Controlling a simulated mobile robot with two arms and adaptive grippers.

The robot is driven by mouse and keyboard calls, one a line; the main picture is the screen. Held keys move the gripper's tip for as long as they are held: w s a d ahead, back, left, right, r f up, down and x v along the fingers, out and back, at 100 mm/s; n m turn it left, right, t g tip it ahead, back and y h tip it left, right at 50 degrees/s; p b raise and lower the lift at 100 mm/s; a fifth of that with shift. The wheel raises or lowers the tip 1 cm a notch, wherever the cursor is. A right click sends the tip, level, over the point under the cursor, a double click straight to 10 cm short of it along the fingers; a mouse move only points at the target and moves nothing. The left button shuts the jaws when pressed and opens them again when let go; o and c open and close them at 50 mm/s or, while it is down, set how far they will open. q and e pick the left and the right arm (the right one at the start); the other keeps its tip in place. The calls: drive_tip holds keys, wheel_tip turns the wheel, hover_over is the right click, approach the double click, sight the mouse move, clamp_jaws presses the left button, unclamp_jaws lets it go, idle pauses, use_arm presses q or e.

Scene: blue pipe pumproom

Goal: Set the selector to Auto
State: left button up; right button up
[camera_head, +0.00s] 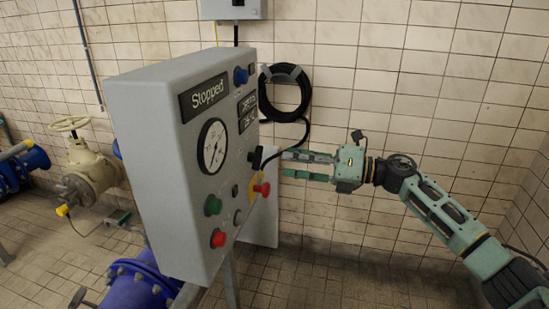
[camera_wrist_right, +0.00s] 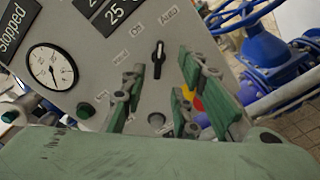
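The selector (camera_wrist_right: 158,58) is a black knob with a pale line on the grey control panel (camera_head: 165,130). In the wrist view it stands roughly upright and its upper end points about toward the Auto label (camera_wrist_right: 168,15). In the head view the selector (camera_head: 255,157) is on the panel's face near its right edge. My right gripper (camera_head: 284,165) is open and empty, its fingertips just right of the panel face. In the wrist view its fingers (camera_wrist_right: 160,80) stand apart on either side of and below the selector; contact cannot be told. My left gripper is not in view.
A red emergency stop (camera_head: 262,189) on a yellow plate is close below the selector. A green button (camera_head: 212,205), a red button (camera_head: 218,239) and a gauge (camera_head: 212,146) are also on the panel. A black cable coil (camera_head: 285,92) hangs on the tiled wall behind.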

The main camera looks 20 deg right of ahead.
drive_tip(key=shift+v, duration=2.25)
